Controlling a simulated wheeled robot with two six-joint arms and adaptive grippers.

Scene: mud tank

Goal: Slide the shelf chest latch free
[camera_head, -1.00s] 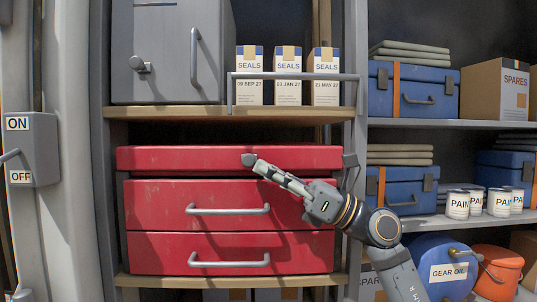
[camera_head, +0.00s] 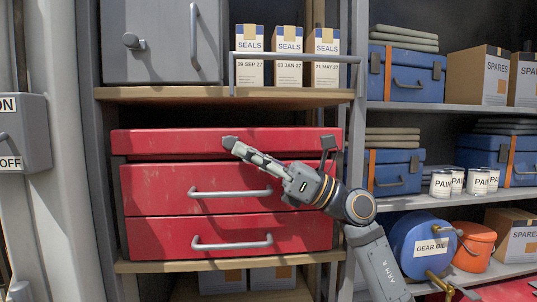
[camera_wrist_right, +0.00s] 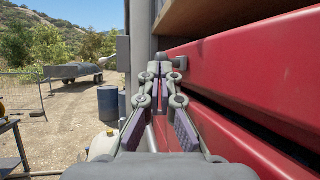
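The red chest (camera_head: 150,182) stands in the shelf bay, with a lid-like top strip above two drawers with grey bar handles. A small grey fitting (camera_head: 229,142), perhaps the latch, shows at the top strip's front. A grey bracket (camera_head: 328,146) is at its right end. My right gripper (camera_head: 241,149) reaches in from the lower right, with its tips beside the small fitting. Whether the tips touch the fitting is unclear. My left gripper is not in view.
A shelf board (camera_head: 180,95) and a grey rail (camera_head: 295,58) are above the chest. A grey cabinet (camera_head: 160,40) and seal boxes stand on that board. The side shelves hold blue cases (camera_head: 405,75), paint cans and a blue drum. A switch box (camera_head: 22,135) is on the left.

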